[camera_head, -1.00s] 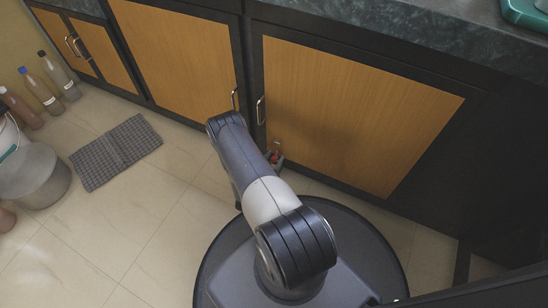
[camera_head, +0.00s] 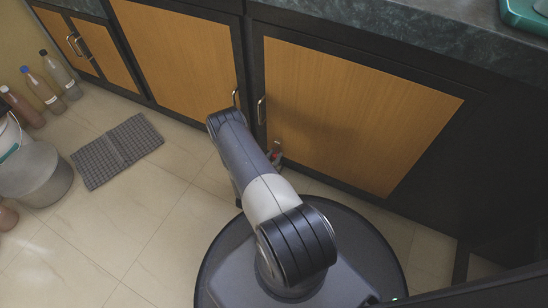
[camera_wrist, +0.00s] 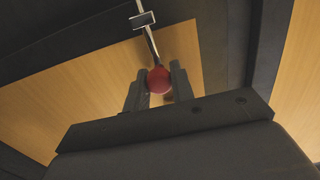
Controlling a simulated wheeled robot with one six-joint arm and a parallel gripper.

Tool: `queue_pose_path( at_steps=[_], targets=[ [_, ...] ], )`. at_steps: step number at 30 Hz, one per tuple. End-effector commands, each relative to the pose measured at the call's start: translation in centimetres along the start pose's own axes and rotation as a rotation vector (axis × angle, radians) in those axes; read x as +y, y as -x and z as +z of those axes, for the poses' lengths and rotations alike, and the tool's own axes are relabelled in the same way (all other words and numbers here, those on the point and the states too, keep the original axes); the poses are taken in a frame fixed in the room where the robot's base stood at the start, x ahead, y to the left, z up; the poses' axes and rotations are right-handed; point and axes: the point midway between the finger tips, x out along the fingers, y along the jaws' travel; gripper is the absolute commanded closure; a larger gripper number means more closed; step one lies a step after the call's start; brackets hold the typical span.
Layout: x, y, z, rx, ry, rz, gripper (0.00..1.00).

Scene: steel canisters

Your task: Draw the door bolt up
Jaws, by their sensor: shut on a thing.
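In the wrist view the door bolt is a thin metal rod (camera_wrist: 152,43) with a red ball knob (camera_wrist: 160,80) at its end. The rod passes through a small metal bracket (camera_wrist: 143,19) on the dark cabinet frame. My gripper (camera_wrist: 160,90) is shut on the red knob, with a dark finger on either side of it. In the head view my arm hides most of the gripper. A small red and grey patch (camera_head: 275,152) shows beside my arm, low in front of the right cabinet door (camera_head: 350,115).
Wooden cabinet doors with metal handles (camera_head: 261,111) line the wall under a dark countertop (camera_head: 400,35). A grey checked mat (camera_head: 118,150), bottles (camera_head: 43,92) and a grey bucket (camera_head: 38,172) are on the left. Tiled floor between them and my base is clear.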

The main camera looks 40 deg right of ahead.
Motion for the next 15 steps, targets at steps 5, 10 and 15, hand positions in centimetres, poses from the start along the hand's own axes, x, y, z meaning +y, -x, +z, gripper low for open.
queue_pose_path(
  at_steps=[5, 10, 15],
  targets=[
    [0.0, 0.0, -3.0, 0.001, -0.001, 0.0, 1.0],
    [0.0, 0.0, -3.2, 0.003, -0.001, 0.001, 1.0],
    [0.0, -0.1, -3.3, 0.008, -0.002, 0.002, 1.0]
  ],
)
